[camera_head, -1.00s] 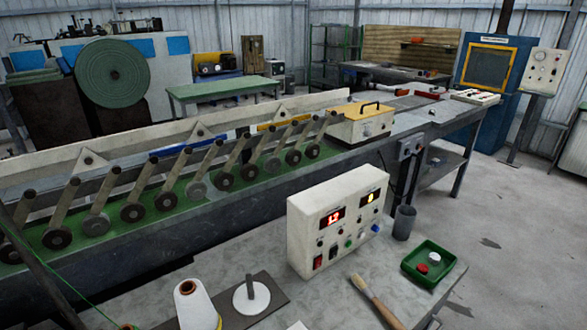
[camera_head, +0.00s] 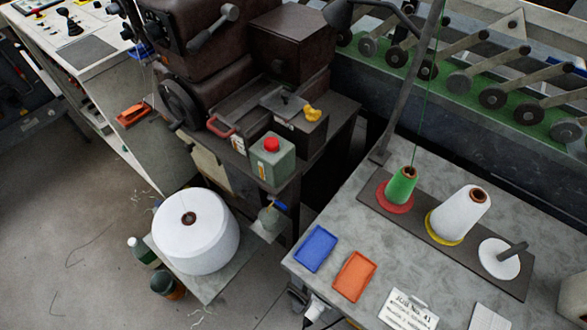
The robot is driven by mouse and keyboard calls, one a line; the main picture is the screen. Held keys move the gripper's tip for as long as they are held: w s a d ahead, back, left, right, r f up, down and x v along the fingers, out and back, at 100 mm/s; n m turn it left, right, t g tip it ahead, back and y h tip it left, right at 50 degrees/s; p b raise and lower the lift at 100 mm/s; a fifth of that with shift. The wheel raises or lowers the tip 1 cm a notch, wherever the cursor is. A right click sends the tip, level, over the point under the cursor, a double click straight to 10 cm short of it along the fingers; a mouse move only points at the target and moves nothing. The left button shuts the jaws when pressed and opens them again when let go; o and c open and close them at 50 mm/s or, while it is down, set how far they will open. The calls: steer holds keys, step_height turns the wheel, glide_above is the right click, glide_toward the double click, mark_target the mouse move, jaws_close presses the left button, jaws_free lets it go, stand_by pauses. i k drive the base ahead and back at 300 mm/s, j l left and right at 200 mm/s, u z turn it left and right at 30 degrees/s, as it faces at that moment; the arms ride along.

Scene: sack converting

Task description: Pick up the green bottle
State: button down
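A dark green bottle with a white cap (camera_head: 142,252) stands low at the lower left, beside a big white thread cone. A squarish grey-green canister with a red cap (camera_head: 272,163) stands higher up on the dark machine's ledge. I cannot tell for certain which of these is the green bottle. My gripper is not in view.
The big white cone (camera_head: 196,236) rests on a low grey plate. A dark can (camera_head: 167,285) stands beside it. The grey table (camera_head: 330,205) at right holds blue and orange trays and thread cones. Floor at lower left is mostly clear, with thread scraps.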

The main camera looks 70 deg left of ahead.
mark_target(139, 249)
steer(key=u, duration=1.5)
steer(key=k+l+u, duration=0.1)
steer(key=u, duration=0.3)
steer(key=k+l+u, duration=0.1)
steer(key=u, duration=0.35)
steer(key=k+l+u, duration=0.1)
steer(key=u, duration=0.3)
steer(key=k+u, duration=0.15)
steer(key=u, duration=0.25)
steer(key=k+j, duration=0.1)
steer(key=k, duration=0.8)
steer(key=i+l+u, duration=0.5)
steer(key=i, duration=0.25)
steer(key=i+l+u, duration=0.5)
steer(key=i+l, duration=0.15)
steer(key=l, duration=0.4)
